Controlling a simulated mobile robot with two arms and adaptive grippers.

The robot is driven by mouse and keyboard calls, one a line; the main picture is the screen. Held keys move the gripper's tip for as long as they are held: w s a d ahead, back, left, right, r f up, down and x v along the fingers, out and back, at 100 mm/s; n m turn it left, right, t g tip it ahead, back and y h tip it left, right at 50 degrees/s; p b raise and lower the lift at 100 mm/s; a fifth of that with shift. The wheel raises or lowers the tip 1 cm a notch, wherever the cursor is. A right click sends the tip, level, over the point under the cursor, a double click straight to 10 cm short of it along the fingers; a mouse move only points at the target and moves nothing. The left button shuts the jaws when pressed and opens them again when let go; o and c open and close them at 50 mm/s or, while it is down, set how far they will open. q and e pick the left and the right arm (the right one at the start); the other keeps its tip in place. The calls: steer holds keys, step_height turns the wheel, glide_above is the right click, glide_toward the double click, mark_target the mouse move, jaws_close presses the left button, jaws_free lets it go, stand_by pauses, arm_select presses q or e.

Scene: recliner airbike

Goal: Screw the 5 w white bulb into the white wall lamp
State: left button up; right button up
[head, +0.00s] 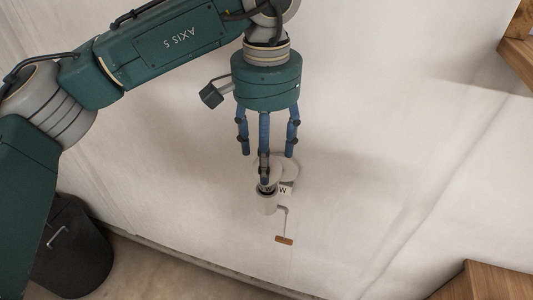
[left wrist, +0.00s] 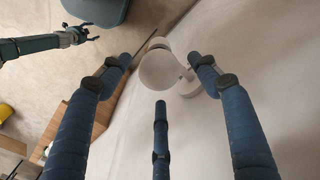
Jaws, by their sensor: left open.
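The white wall lamp (head: 267,208) is mounted on the pale wall, its cup-shaped holder below a round wall plate (head: 289,168). The white bulb (head: 274,170) is at the holder's upper end, with a small label beside it. How far it is seated cannot be told. In the left wrist view the bulb (left wrist: 158,72) shows as a pale round shape before the lamp (left wrist: 188,88). My left gripper (head: 266,155) is open above the bulb, its three blue fingers spread. One finger partly hides the bulb. My right gripper (left wrist: 82,35) shows small in the left wrist view.
A thin rod with a wooden end (head: 284,240) hangs beside the lamp. A dark bin (head: 72,250) stands at lower left. Wooden pieces show at upper right (head: 517,45) and lower right (head: 485,283). The wall right of the lamp is clear.

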arm_select(q)
steer(key=n+b, duration=0.1)
steer(key=n, duration=0.3)
steer(key=shift+f+n, duration=0.1)
steer(key=shift+n, duration=0.3)
steer(key=n, duration=0.2)
steer(key=shift+n, duration=0.3)
steer(key=n+b, duration=0.1)
steer(key=n, duration=0.2)
steer(key=n+b, duration=0.1)
steer(key=n, duration=0.3)
steer(key=shift+s+n, duration=0.1)
steer(key=shift+n, duration=0.2)
steer(key=n, duration=0.4)
steer(key=shift+b, duration=0.3)
steer(key=shift+f+b, duration=1.15)
steer(key=shift+f, duration=0.55)
